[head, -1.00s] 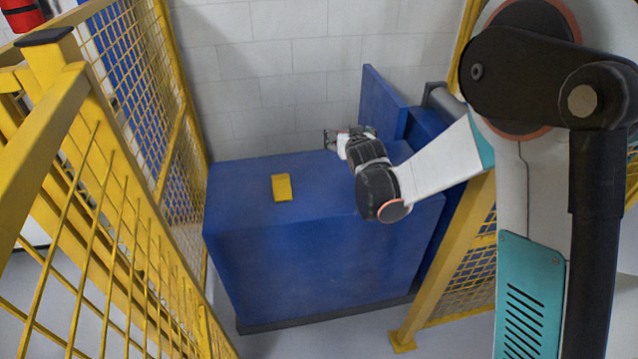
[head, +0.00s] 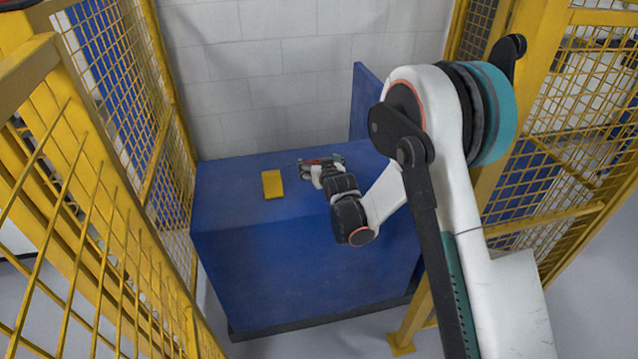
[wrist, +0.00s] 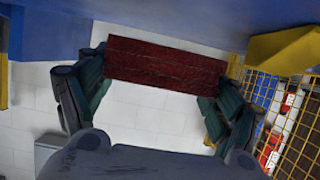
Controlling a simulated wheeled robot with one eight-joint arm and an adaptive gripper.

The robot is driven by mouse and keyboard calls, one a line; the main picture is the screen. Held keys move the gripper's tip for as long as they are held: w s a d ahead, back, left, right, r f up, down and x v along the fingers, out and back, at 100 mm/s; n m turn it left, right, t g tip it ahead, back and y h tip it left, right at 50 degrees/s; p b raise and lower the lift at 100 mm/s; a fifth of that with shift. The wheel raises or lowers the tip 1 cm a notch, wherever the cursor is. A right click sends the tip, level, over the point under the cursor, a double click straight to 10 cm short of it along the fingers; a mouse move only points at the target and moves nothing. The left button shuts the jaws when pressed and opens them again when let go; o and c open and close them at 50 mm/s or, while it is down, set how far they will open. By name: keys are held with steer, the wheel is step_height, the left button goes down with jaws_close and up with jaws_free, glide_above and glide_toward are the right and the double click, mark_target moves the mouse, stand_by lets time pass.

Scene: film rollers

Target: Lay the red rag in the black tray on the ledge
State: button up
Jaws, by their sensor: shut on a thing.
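My gripper (head: 321,164) is over the top of the blue block, to the right of a yellow block. It is shut on the red rag (wrist: 165,63), which looks like a flat, dark red strip spanning the space between the two fingers in the wrist view. In the head view only a small bit of red shows at the gripper. I cannot make out the black tray in either view.
The blue block (head: 300,262) has a broad top with clear room around the yellow block (head: 272,184). A blue upright panel (head: 366,100) stands at its back right. Yellow mesh fencing (head: 110,130) closes the left side; more stands at right. A pale brick wall is behind.

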steer(key=shift+f+b, duration=0.85)
steer(key=shift+f, duration=1.7)
steer(key=shift+f, duration=0.1)
steer(key=o, duration=0.9)
steer(key=shift+s+r, duration=0.2)
steer(key=p+v, duration=0.2)
steer(key=v, duration=0.9)
steer(key=shift+s+d+r, duration=0.1)
steer(key=shift+s, duration=0.2)
